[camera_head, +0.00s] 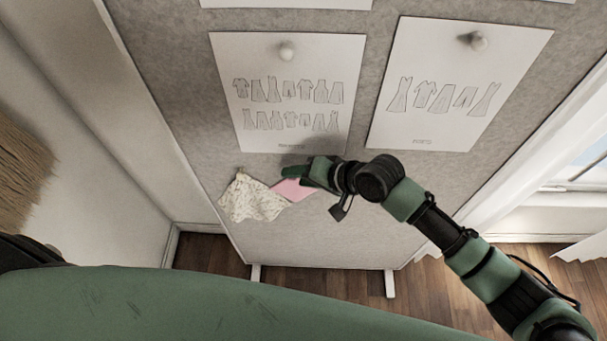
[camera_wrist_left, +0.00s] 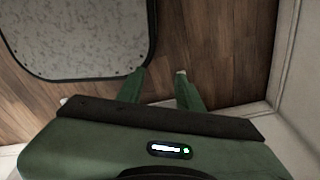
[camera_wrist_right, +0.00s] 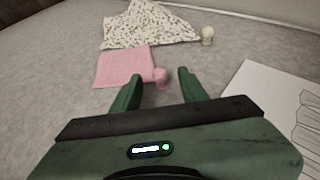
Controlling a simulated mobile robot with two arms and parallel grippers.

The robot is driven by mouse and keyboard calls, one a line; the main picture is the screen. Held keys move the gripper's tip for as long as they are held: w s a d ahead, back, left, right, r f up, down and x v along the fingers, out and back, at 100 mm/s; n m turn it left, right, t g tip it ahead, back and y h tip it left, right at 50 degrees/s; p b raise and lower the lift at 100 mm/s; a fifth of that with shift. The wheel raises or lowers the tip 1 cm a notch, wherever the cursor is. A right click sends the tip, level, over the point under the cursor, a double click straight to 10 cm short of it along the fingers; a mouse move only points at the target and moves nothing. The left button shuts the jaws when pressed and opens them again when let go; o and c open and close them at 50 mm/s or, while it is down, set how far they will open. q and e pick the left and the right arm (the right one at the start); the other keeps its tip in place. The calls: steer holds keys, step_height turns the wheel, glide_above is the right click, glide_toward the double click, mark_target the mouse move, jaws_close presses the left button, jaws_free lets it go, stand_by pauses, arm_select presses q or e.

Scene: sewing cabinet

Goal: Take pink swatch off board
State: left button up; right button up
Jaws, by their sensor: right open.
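The pink swatch (camera_head: 291,190) hangs on the grey pin board (camera_head: 320,225), partly behind my right gripper (camera_head: 298,172) in the head view. The right wrist view shows the pink swatch (camera_wrist_right: 122,68) flat on the board, with a pink round-headed pin (camera_wrist_right: 161,76) at its corner. My right gripper (camera_wrist_right: 160,82) is open. In that view the pin head shows between its fingertips, nearer the left finger; I cannot tell how far beyond them it is. My left gripper (camera_wrist_left: 159,78) is open and empty over the wooden floor, and is not visible in the head view.
A floral swatch (camera_head: 250,199) hangs beside the pink one, with its pale pin (camera_wrist_right: 207,35). Two pattern sheets (camera_head: 290,95) (camera_head: 460,85) are pinned above. A window (camera_head: 590,170) is at the right. Below my left gripper are a grey speckled panel (camera_wrist_left: 80,35) and white wall trim (camera_wrist_left: 285,60).

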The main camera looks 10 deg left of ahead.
steer(key=c, duration=0.9)
arm_select(q)
steer(key=shift+s+a, duration=0.25)
steer(key=shift+s, duration=0.5)
arm_select(e)
jaws_close()
